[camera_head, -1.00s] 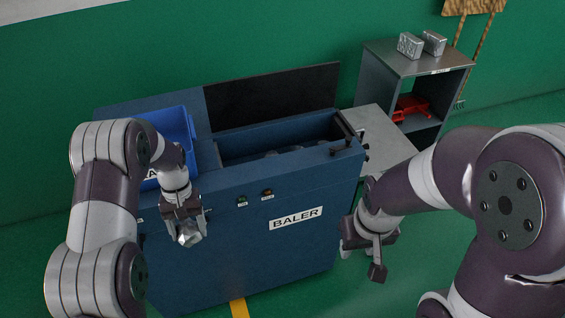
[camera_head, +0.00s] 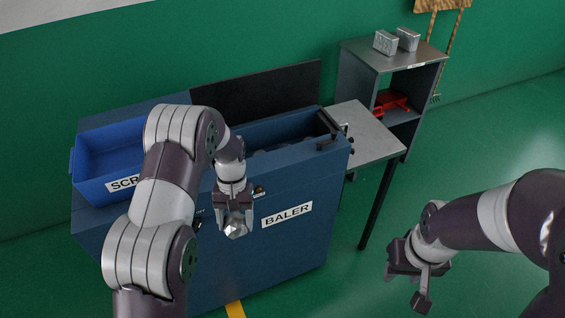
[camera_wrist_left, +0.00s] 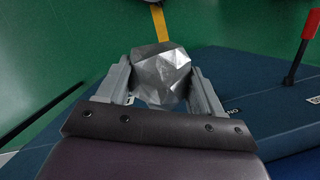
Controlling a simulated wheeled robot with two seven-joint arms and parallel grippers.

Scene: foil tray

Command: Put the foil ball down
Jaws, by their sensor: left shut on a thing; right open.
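The foil ball (camera_head: 236,229) is a silvery, faceted lump. My left gripper (camera_head: 235,222) is shut on it and holds it in front of the blue baler's front face (camera_head: 290,245). In the left wrist view the foil ball (camera_wrist_left: 160,75) sits between the two grey fingers of my left gripper (camera_wrist_left: 162,85). My right gripper (camera_head: 404,284) is open and empty over the floor at the lower right, apart from the baler.
A blue bin (camera_head: 108,155) labelled SCR... stands on the baler's left. The baler's open chamber lies behind my left arm. A grey side table (camera_head: 362,135) adjoins it at right; a shelf unit (camera_head: 408,62) holds two silvery blocks and a red object. Green floor is clear at right.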

